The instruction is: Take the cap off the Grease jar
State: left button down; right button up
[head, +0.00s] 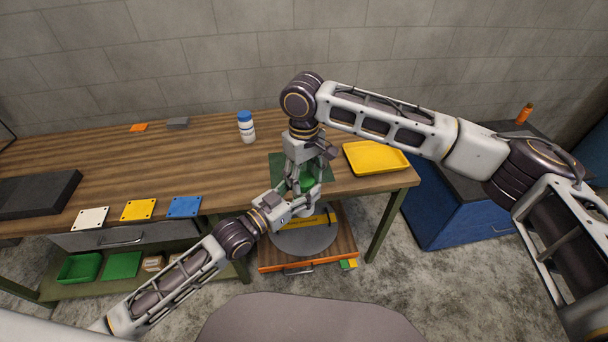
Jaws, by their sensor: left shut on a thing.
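A jar with a green cap (308,183) is at the front edge of the wooden workbench, mostly hidden by my two grippers. Its label cannot be read, and only a little of its pale body shows. My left gripper (295,198) comes in from the lower left and is shut on the jar. My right gripper (306,178) points down from above with its fingers around the green cap. Whether those fingers press on the cap is too small to tell.
A white bottle with a blue lid (247,128) stands on the workbench (190,155). A green mat (278,162) lies behind the grippers, and a yellow tray (376,158) is to their right. White, yellow and blue plates lie along the front left. An open drawer (335,254) is below.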

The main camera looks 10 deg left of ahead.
jog(key=c, duration=0.5)
jog(key=o, duration=1.2)
jog(key=shift+c, duration=0.2)
jog(key=shift+r, duration=2.25)
jog(key=shift+o, duration=0.6)
